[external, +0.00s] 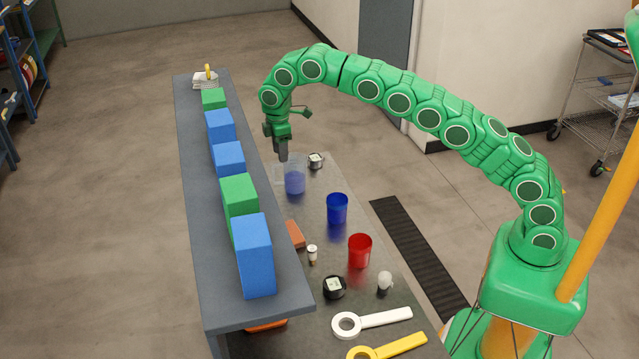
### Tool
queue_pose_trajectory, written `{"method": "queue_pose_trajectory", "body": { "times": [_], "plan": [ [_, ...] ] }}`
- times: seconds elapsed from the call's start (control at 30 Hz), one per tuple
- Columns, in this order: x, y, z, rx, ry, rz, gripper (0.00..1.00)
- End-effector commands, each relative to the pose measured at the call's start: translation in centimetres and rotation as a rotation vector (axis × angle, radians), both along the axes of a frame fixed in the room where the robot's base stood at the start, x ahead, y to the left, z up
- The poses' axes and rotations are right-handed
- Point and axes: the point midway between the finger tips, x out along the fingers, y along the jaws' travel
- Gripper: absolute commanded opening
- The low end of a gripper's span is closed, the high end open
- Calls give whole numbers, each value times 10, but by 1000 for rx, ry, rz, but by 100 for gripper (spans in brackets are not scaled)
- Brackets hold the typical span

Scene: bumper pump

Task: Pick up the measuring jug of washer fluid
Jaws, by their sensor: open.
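The measuring jug (295,178) is a clear container with blue fluid in it. It stands upright near the far end of the low grey table. My gripper (283,156) points down just above and slightly left of the jug's rim in the external view. Its jaws are open and hold nothing that I can see. The gap between the fingers is small in this view, and I cannot tell whether a finger touches the jug.
A raised grey shelf (196,220) with green and blue blocks runs along the left. A blue cup (337,209), a red cup (360,251), a dark round gauge (334,287) and white (372,320) and yellow (388,347) ring-ended tools lie nearer. A small dark-and-white item (316,160) stands behind the jug.

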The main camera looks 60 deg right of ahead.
Motion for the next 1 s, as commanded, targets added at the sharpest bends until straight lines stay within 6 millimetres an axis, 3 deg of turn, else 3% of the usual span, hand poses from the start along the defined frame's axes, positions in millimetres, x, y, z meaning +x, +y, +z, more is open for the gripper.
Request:
{"method": "queue_pose_trajectory", "body": {
  "times": [0.1, 0.3, 1.0],
  "plan": [
    [12, 7, -16, 5, -1, 33, 45],
    [22, 14, -27, 11, -8, 66, 45],
    [25, 12, -67, 12, -9, 73, 45]
  ]
}}
